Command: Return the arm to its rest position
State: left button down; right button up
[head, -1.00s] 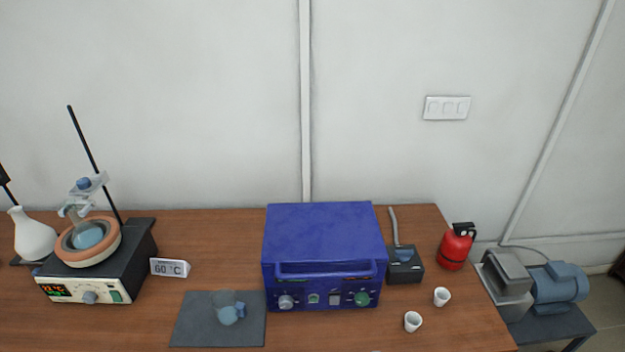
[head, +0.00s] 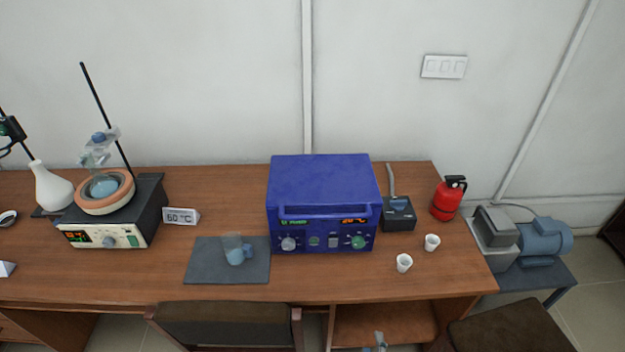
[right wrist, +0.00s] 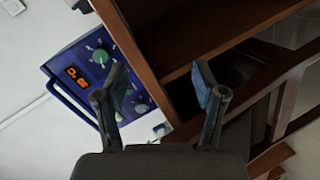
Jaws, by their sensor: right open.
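My right gripper (head: 376,345) shows only as its tip at the bottom edge of the head view, below the front edge of the table. In the right wrist view my right gripper (right wrist: 165,85) is open, its two fingers apart with nothing between them. The wrist view is tilted; the blue muffle furnace (right wrist: 75,60) and the table's wooden edge (right wrist: 135,55) lie beyond the fingers. The left gripper is in neither view.
The closed blue furnace (head: 322,185) stands on the table (head: 130,285). Two white crucibles (head: 404,262) (head: 432,242) stand at its right. A beaker (head: 236,250) is on a grey mat (head: 205,272). Chairs (head: 225,325) (head: 510,325) stand in front.

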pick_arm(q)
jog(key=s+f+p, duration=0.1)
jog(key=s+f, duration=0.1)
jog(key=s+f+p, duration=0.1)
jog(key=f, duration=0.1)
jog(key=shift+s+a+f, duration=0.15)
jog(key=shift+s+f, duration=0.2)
pick_arm(e)
jog(key=s+d+f+m+g, duration=0.1)
jog(key=s+f+m+g, duration=0.4)
jog(key=s+f, duration=0.7)
jog(key=s+d+f+m+g, duration=0.2)
jog(key=s+f+m+g, duration=0.4)
jog(key=s+f, duration=0.7)
jog(key=shift+d+f+g, duration=0.25)
jog(key=shift+f+g, duration=0.55)
jog(key=shift+f, duration=0.15)
